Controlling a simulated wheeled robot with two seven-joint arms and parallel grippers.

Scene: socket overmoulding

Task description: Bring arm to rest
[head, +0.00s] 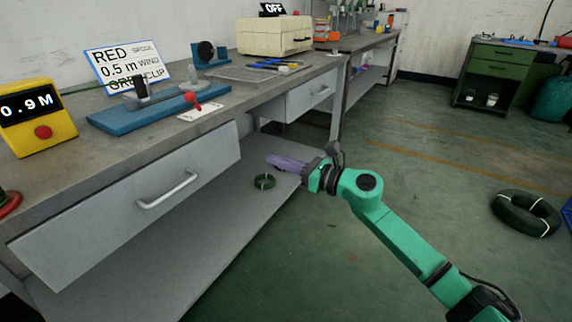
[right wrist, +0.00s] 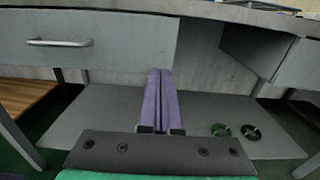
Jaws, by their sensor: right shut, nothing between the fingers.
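My right arm (head: 405,243) is green and comes in from the lower right of the head view. Its gripper (head: 270,159) has purple fingers and points left, in front of the bench near the lower shelf. In the right wrist view the two fingers of this gripper (right wrist: 160,74) lie side by side, shut, with nothing between them. The fingers appear apart from the drawer fronts and the shelf. My left gripper is in neither view.
The workbench (head: 240,90) has a drawer (head: 130,205) on the left and a lower shelf (head: 190,245). A green coil (head: 264,182) lies on the shelf; the right wrist view shows two coils. A larger coil (head: 527,213) lies on the floor. Open floor surrounds the arm.

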